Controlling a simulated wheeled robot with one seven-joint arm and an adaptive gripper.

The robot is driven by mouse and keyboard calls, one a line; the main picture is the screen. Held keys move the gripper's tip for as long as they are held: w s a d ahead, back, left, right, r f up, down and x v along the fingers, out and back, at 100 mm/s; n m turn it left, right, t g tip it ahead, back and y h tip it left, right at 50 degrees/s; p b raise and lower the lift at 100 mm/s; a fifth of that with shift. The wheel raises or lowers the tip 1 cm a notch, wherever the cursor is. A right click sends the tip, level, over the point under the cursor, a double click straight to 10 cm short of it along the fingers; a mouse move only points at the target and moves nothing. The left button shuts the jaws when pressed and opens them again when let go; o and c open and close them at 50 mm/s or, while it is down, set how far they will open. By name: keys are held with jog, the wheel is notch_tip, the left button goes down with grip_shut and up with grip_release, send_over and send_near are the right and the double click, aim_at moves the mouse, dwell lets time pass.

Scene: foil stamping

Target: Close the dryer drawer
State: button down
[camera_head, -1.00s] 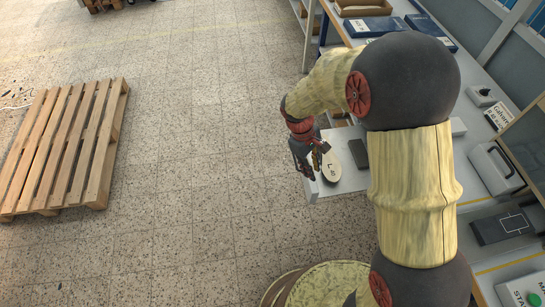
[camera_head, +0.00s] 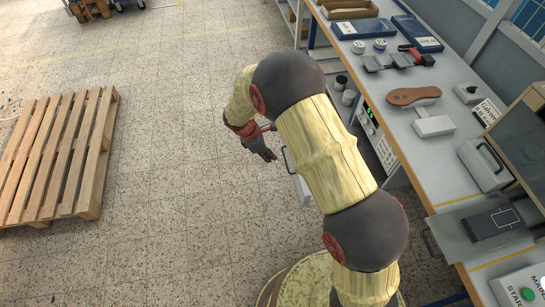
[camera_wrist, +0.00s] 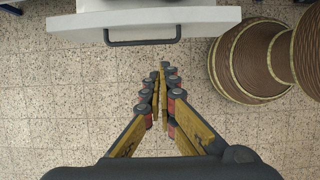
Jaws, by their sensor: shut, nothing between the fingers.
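The dryer drawer is pulled out from under the bench. Its white front (camera_head: 303,188) shows beside my arm in the head view, and my arm hides most of the drawer. In the wrist view the white drawer front (camera_wrist: 200,22) spans the top, with a dark bar handle (camera_wrist: 145,42) on it. My gripper (camera_head: 269,155) is shut and empty, out in front of the drawer over the floor. In the wrist view my gripper's fingertips (camera_wrist: 163,70) point at the handle, with a gap between them.
A white panel with a green display (camera_head: 380,142) sits under the bench (camera_head: 440,170). On the bench are a brown-handled tool (camera_head: 414,96), a grey box (camera_head: 485,165) and blue boxes (camera_head: 358,29). A wooden pallet (camera_head: 60,155) lies left. The floor between is clear.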

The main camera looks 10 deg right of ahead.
jog(key=d+f+b, duration=0.4)
jog(key=d+f, duration=0.3)
dwell(0.5)
jog(key=shift+d, duration=0.4)
jog(key=d+p, duration=0.8)
jog(key=d, duration=2.5)
jog(key=shift+f, duration=0.15)
